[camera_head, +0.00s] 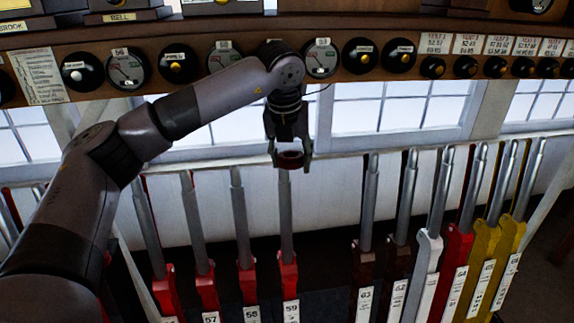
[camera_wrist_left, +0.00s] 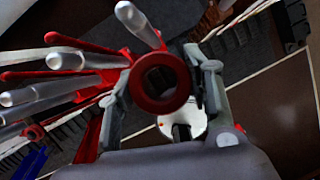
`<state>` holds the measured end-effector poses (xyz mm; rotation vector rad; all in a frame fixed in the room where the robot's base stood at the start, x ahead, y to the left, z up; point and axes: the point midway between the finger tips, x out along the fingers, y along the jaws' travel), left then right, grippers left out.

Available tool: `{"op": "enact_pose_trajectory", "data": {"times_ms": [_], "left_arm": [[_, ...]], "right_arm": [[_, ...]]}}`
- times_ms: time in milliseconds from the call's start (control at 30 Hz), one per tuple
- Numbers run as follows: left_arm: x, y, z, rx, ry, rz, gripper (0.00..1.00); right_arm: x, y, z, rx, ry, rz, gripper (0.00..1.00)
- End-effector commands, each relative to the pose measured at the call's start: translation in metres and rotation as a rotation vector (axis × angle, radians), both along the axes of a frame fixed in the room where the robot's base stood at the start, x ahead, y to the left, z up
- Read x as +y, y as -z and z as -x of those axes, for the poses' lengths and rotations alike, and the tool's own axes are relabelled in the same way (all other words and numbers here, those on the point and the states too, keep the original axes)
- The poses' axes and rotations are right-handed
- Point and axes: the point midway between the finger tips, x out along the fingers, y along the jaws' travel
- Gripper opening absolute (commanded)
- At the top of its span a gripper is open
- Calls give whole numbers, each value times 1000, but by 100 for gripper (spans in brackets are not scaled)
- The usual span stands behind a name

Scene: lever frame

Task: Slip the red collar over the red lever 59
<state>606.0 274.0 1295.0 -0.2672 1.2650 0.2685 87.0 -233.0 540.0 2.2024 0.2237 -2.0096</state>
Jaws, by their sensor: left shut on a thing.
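My left gripper (camera_head: 291,158) points down and is shut on the red collar (camera_head: 290,160), a dark red ring held between its two fingers. In the left wrist view the collar (camera_wrist_left: 160,83) faces the camera, with its hole open and no lever visibly through it. The red lever 59 (camera_head: 285,215) stands upright with a grey shaft, red lower part and a white label. In the head view its top ends just under the collar; I cannot tell the exact gap in depth. In the left wrist view I cannot tell which lever is 59. My right gripper is out of view.
Red lever 58 (camera_head: 241,220) stands close on the left of lever 59, with more red levers beyond. Dark lever 63 (camera_head: 367,205) stands to the right past a gap, then grey, red and yellow levers. A wooden instrument shelf (camera_head: 345,85) runs above, beside my arm.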

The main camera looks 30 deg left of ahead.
Motion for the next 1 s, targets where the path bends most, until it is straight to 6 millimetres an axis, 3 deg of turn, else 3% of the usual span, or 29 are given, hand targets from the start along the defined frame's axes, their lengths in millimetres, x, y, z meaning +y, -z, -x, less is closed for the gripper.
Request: {"op": "enact_pose_trajectory", "data": {"times_ms": [1000], "left_arm": [[52, 22, -69, 0, -2, 1, 22]], "right_arm": [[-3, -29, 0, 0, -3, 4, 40]]}}
